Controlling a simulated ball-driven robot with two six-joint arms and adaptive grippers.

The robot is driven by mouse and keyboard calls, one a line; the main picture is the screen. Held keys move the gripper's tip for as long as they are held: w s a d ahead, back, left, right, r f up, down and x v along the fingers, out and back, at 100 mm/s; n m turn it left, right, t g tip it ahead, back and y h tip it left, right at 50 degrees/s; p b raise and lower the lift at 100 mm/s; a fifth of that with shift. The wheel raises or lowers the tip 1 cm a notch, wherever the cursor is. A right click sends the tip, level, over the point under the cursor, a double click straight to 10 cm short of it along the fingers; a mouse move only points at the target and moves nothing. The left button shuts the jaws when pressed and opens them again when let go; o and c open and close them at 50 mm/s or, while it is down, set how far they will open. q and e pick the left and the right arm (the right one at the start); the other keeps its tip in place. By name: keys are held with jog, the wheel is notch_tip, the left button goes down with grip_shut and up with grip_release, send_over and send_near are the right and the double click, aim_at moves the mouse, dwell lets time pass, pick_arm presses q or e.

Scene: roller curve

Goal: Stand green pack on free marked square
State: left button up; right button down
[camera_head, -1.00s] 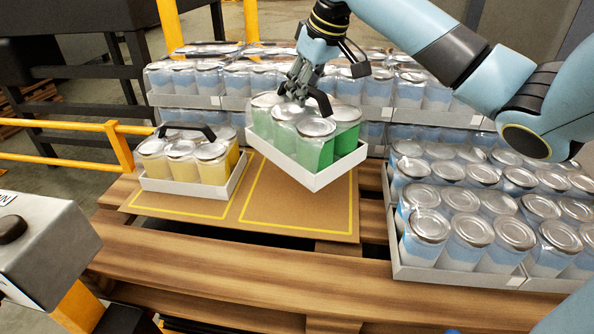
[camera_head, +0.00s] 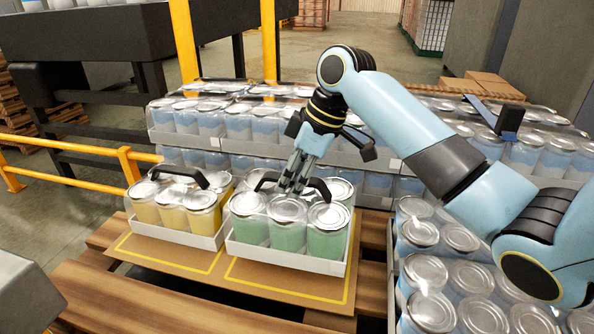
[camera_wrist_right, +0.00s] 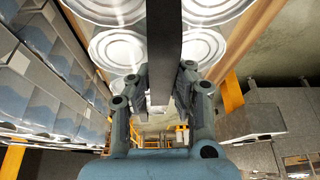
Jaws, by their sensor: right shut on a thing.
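The green pack (camera_head: 288,238) is a white tray of green cans under clear film with a black handle (camera_head: 318,188). It stands level over the right marked square (camera_head: 300,286), a yellow outline on brown board. I cannot tell whether its base touches the board. My right gripper (camera_head: 293,187) is above it, shut on the handle. In the wrist view the handle (camera_wrist_right: 164,40) runs between the fingers (camera_wrist_right: 155,90), with silver can lids on both sides. The yellow pack (camera_head: 176,207) stands on the left marked square, close beside the green pack. My left gripper is not in view.
Stacked trays of blue-white cans (camera_head: 235,125) form a wall behind. More such cans (camera_head: 440,270) stand close at right, under my right arm. A yellow rail (camera_head: 65,146) is at left. Wooden pallet boards (camera_head: 170,300) show in front.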

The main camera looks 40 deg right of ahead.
jog(key=shift+f, duration=0.25)
jog(key=shift+d+f, duration=0.15)
jog(key=shift+f, duration=0.1)
notch_tip(320, 180, down, 3)
jog(key=shift+f, duration=0.2)
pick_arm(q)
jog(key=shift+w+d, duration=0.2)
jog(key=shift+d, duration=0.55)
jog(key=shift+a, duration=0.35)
pick_arm(e)
jog(key=c, duration=1.3)
grip_release()
jog(key=shift+s, duration=0.1)
jog(key=v, duration=1.1)
jog(key=shift+s+d+r, duration=0.15)
jog(key=shift+r, duration=0.3)
